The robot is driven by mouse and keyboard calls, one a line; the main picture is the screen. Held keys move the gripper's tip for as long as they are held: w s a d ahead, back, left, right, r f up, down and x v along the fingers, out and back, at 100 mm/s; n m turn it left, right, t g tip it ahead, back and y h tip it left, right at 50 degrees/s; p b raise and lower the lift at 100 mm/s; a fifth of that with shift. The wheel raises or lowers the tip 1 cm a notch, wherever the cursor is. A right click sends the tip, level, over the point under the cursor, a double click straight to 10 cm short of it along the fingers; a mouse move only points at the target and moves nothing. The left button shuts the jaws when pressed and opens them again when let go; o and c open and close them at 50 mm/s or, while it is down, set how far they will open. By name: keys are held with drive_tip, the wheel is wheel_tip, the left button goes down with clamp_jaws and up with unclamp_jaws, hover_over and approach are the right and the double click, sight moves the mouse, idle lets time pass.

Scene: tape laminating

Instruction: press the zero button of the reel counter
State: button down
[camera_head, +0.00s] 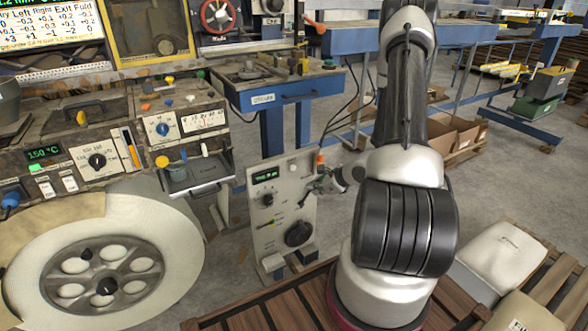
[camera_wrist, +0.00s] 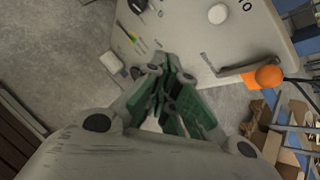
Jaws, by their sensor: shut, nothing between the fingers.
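The cream panel (camera_head: 265,225) with a lit green display (camera_head: 265,176) stands upright at the centre of the head view; I take it to be the reel counter. It carries a small black knob (camera_head: 267,199), a coloured slider scale (camera_head: 266,222) and a large black dial (camera_head: 298,233). A round white button (camera_wrist: 218,13) shows on the panel (camera_wrist: 190,40) in the wrist view; I cannot read its label for certain. My gripper (camera_head: 304,203) is shut and empty in front of the panel's right part. In the wrist view its fingertips (camera_wrist: 172,70) overlap the panel; contact is unclear.
A large cream wheel (camera_head: 105,262) and control boxes (camera_head: 95,160) stand left. A blue bench (camera_head: 285,92) is behind. Wooden slats (camera_head: 275,310) lie in front, and cardboard boxes (camera_head: 455,135) sit behind right.

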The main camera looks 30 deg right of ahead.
drive_tip(key=w, duration=0.8)
drive_tip(key=shift+w+a, duration=0.2)
drive_tip(key=shift+w, duration=0.2)
drive_tip(key=shift+w, duration=0.2)
idle(1.2)
drive_tip(key=shift+w, duration=0.2)
drive_tip(key=shift+w, duration=0.55)
idle(0.7)
drive_tip(key=shift+s, duration=0.95)
drive_tip(key=shift+s, duration=2.5)
